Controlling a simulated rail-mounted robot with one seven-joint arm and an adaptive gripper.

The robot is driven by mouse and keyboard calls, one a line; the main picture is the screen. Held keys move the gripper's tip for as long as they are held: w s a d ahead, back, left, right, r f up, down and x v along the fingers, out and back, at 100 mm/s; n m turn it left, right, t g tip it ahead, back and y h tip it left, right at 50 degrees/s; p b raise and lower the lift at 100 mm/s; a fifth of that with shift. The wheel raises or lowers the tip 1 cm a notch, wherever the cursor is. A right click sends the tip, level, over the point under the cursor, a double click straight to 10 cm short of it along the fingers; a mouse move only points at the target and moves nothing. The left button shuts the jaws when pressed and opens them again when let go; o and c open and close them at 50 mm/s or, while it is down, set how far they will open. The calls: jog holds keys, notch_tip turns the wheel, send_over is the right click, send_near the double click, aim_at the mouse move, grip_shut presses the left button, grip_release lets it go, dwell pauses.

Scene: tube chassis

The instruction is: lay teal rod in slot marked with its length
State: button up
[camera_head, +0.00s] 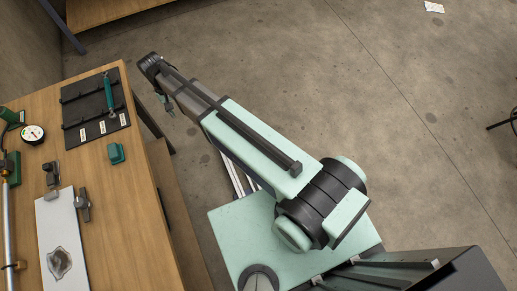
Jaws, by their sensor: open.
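The teal rod (109,95) lies on a black slotted board (84,104) at the far end of the wooden table. It rests across the board's two raised rails, at the right side, in line with the rightmost white label (123,119). Two more white labels sit along the board's near edge; their writing is too small to read. My gripper (168,108) hangs beyond the table's right edge, right of the board and apart from the rod. It is open and looks empty; its fingers are small in this view.
A teal block (116,153) stands just below the board. A dial gauge (33,134), a grey metal bracket (83,204) and a white plate (62,245) with a dark patch occupy the table's left and near parts.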

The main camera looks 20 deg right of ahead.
jog(key=s+d+f+g, duration=0.2)
jog(key=s+d+f, duration=0.7)
jog(key=s, duration=0.4)
jog(key=s+d+f+g, duration=0.1)
jog(key=s+d+f, duration=0.8)
jog(key=s, duration=0.5)
jog(key=s+d+f+g, duration=0.1)
jog(key=s+d, duration=0.3)
jog(key=s, duration=0.9)
jog(key=shift+f+g+y, duration=0.2)
jog(key=shift+g+y, duration=0.1)
jog(key=shift+y, duration=0.1)
jog(key=shift+d, duration=0.1)
